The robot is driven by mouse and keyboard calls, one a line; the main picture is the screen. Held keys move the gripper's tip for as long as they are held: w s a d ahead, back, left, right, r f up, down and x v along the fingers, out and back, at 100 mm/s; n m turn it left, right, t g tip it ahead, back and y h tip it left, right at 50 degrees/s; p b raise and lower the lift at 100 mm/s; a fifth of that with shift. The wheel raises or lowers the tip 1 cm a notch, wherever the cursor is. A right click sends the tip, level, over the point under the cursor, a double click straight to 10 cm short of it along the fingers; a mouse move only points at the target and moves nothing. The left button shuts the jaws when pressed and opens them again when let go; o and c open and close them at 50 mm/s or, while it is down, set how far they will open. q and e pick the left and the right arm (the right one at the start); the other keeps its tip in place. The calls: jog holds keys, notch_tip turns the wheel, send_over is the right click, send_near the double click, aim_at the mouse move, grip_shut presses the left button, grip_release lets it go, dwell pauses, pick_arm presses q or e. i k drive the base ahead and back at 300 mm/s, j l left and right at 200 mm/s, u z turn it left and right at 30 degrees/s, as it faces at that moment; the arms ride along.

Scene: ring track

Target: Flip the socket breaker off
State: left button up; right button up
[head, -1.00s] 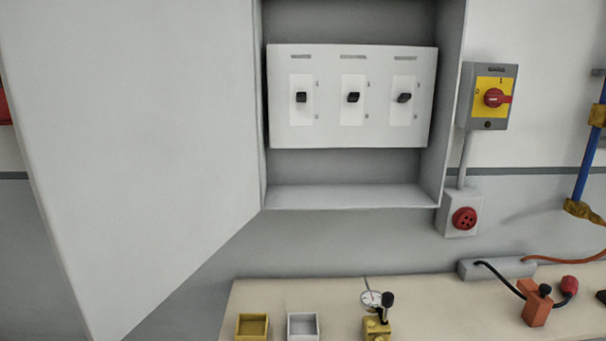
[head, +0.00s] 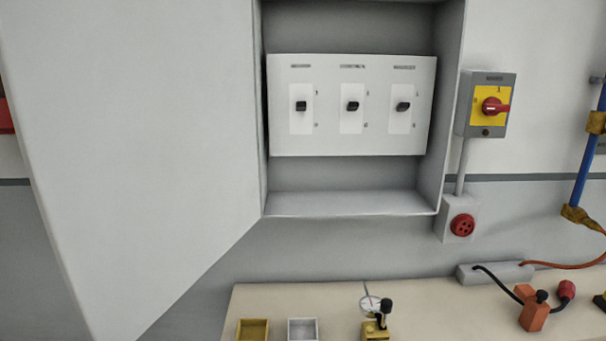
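The grey breaker cabinet (head: 453,100) hangs on the wall with its door (head: 140,150) swung wide open to the left. Inside is a white panel (head: 350,146) with three black toggles in a row: a left breaker (head: 301,106), a middle breaker (head: 352,106) and a right breaker (head: 402,106). A small label sits above each, too blurred to read, so I cannot tell which is the socket breaker. Their exact lever positions are hard to tell. Neither of my grippers is in view.
A red rotary switch (head: 494,106) on a yellow plate and a red socket (head: 462,225) are right of the cabinet. The bench below holds a yellow tray (head: 253,329), a white tray (head: 303,329), a power strip (head: 495,272) and an orange block (head: 534,312). The open door fills the left.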

aim_at(403, 106)
jog(key=i+j+z, duration=0.3)
jog(key=j, duration=0.35)
jog(key=j+z, duration=0.35)
jog(key=j, duration=0.3)
jog(key=i+j+z, duration=0.1)
jog(key=j+z, duration=0.2)
jog(key=j, duration=0.4)
jog(key=l, duration=0.3)
jog(key=k+l, duration=0.15)
jog(key=l, duration=0.1)
